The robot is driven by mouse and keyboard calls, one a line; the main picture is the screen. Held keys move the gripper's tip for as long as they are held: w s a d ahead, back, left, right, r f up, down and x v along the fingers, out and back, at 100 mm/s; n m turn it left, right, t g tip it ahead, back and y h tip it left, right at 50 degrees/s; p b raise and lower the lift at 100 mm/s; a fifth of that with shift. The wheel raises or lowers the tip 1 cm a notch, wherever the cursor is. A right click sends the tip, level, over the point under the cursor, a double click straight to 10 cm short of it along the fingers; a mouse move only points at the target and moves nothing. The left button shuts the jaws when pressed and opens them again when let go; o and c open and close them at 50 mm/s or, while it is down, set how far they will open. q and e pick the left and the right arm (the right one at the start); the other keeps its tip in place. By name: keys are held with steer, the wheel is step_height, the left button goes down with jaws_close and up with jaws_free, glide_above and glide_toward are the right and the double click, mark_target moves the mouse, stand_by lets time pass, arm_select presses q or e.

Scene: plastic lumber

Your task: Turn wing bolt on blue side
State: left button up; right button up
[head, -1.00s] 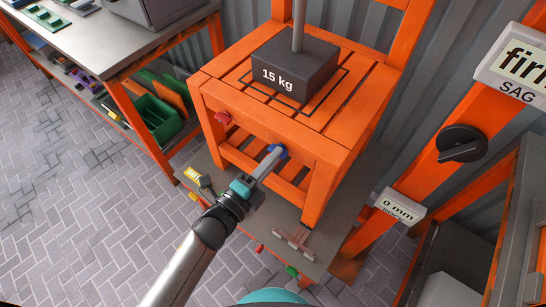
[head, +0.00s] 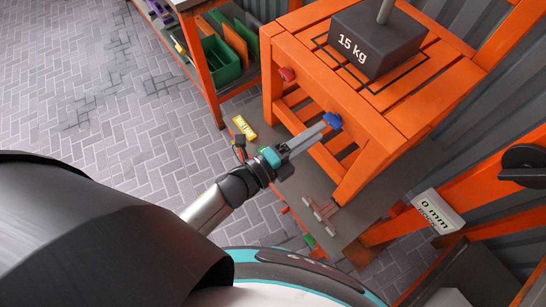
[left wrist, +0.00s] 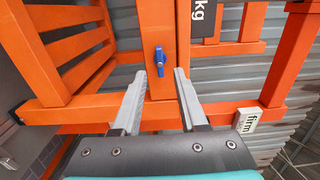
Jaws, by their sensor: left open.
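A blue wing bolt (head: 333,121) sits on the front of an orange plastic-lumber chair (head: 350,165), near its right front leg. A red wing bolt (head: 287,74) is on the same front, further left. My left gripper (head: 318,133) points at the blue wing bolt, and its fingers are close to it in the head view. In the left wrist view the blue wing bolt (left wrist: 159,62) stands upright, slightly tilted, beyond and between the two spread fingertips (left wrist: 169,78). Nothing is held between the fingers. My right gripper does not show.
A dark 15 kg weight (head: 378,40) stands on the chair seat. A 0 mm sign (head: 437,212) is on an orange beam at right.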

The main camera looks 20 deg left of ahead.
arm_select(q)
steer(key=v, duration=1.1)
steer(key=shift+s, duration=0.2)
steer(key=shift+a+f, duration=0.1)
steer(key=shift+a, duration=0.05)
